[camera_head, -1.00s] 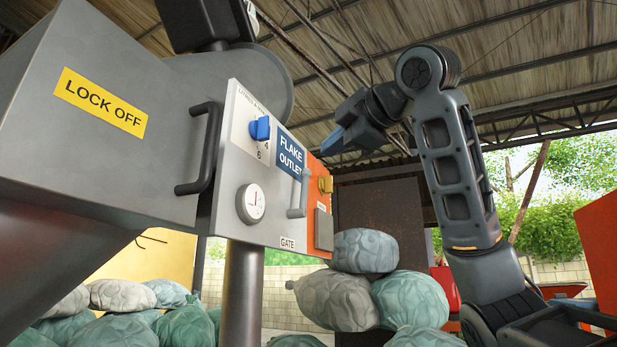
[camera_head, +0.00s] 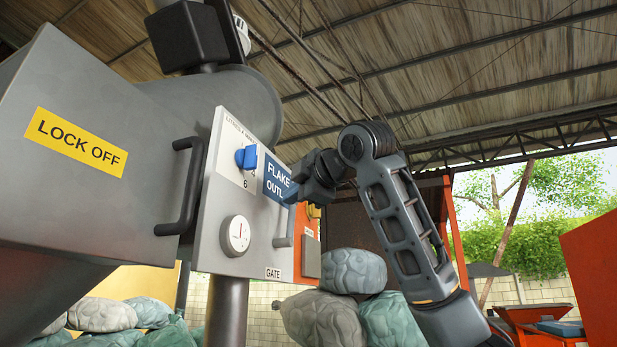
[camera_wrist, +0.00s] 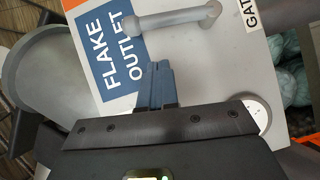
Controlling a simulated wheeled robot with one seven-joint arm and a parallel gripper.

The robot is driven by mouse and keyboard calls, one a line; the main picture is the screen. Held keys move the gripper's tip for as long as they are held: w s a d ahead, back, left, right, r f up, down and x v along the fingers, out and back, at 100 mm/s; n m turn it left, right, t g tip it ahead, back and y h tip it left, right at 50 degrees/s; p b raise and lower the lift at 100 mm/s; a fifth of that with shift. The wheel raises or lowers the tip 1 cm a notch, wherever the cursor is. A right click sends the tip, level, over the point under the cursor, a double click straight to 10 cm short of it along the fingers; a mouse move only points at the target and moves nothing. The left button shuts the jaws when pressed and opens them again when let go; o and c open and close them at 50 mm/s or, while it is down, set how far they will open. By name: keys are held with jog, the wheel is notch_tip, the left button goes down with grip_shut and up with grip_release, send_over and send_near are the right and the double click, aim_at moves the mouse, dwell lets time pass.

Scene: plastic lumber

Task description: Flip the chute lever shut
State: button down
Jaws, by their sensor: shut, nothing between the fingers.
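The grey chute lever (camera_head: 285,236) is on the pale panel above the GATE label, its upper part close to my gripper. My gripper (camera_head: 292,191) is in front of the blue FLAKE OUTLET sign (camera_head: 277,178). In the wrist view its blue fingers (camera_wrist: 160,70) are shut together and empty, over the sign's edge and a little short of the lever. A gap shows between fingertips and lever; the depth between them is unclear.
The panel (camera_head: 210,235) also carries a blue switch (camera_head: 247,157) and a round gauge (camera_head: 236,235). A dark handle (camera_head: 187,190) juts from the grey machine on the left. Stuffed sacks (camera_head: 330,310) are piled below the panel. An orange structure (camera_head: 600,260) stands at right.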

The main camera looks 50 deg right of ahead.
jog(key=shift+w+d+f+p, duration=0.2)
jog(key=shift+w+d+p, duration=0.15)
jog(key=shift+w+d, duration=0.45)
jog(key=shift+w+d+f+p, duration=0.25)
jog(key=shift+w+d, duration=0.25)
jog(key=shift+d, duration=0.45)
